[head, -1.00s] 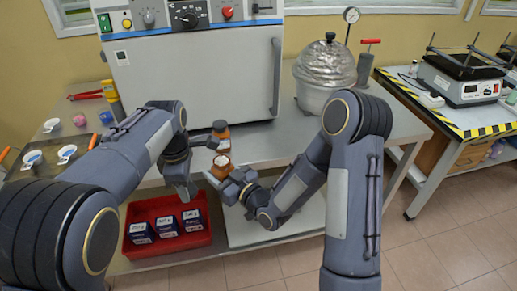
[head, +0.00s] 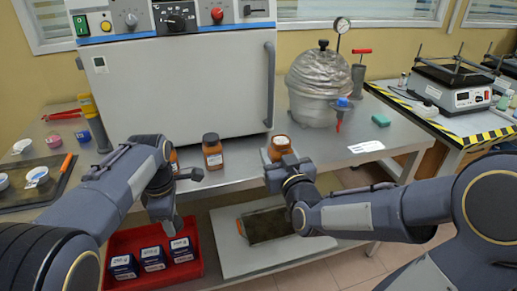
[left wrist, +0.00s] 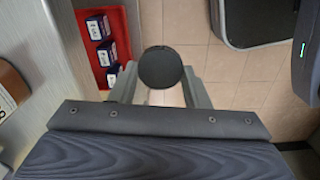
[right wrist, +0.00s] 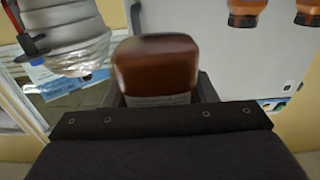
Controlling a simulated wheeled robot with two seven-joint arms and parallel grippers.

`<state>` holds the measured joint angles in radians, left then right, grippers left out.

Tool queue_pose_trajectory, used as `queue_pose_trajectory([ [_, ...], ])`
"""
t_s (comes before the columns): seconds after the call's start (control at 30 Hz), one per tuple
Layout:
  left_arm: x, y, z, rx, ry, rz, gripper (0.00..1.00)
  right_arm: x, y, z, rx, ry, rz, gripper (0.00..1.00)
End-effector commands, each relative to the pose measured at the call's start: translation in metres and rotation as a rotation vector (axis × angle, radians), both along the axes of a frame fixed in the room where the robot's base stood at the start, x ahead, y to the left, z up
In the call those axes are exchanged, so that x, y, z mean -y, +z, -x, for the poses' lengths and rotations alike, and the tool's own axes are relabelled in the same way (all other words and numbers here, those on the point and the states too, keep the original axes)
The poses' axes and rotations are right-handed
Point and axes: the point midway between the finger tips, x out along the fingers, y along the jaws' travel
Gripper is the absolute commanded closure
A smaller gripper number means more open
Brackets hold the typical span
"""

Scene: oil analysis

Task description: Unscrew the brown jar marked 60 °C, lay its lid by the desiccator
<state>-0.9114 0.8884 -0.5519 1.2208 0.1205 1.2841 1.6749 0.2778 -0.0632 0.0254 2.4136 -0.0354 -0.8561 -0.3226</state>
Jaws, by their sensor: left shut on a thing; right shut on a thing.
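My left gripper (left wrist: 160,92) is shut on a round black lid (left wrist: 160,67). In the head view the left gripper (head: 184,178) is by the bench's front edge, above the red tray. My right gripper (right wrist: 158,92) is shut on a brown jar (right wrist: 155,65). This jar also shows in the head view (head: 280,148), near the front edge, with a pale top and no dark lid visible. Its marking cannot be read. The desiccator (head: 318,85), with a silvery dome and black knob, stands behind and right of the held jar.
Another brown jar with a dark lid (head: 212,152) stands before the oven (head: 190,85); one more (head: 174,160) is partly hidden by my left arm. The red tray (head: 195,268) holds blue boxes.

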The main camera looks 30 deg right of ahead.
Motion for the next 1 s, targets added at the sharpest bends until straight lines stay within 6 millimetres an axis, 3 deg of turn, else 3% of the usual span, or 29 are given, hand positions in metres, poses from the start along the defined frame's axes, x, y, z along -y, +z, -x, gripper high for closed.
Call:
queue_pose_trajectory([
  [0.03,0.0,0.002,0.0,0.0,0.0,0.0,0.85,0.003,0.0,-0.016,-0.001,0.001,0.0,1.0],
  [0.3,0.0,0.008,0.0,0.0,0.0,0.0,0.85,0.021,0.001,-0.087,0.0,0.0,-0.001,1.0],
  [0.6,0.0,0.014,0.0,0.0,0.0,0.0,0.85,0.036,0.001,-0.152,0.001,0.0,0.0,1.0],
  [0.8,0.0,0.011,0.0,0.0,0.0,0.0,0.85,0.037,-0.025,-0.155,-0.001,0.0,-0.001,1.0],
  [1.0,0.0,0.01,0.0,0.0,0.0,0.0,0.85,0.037,-0.037,-0.154,0.001,0.0,0.0,1.0],
])
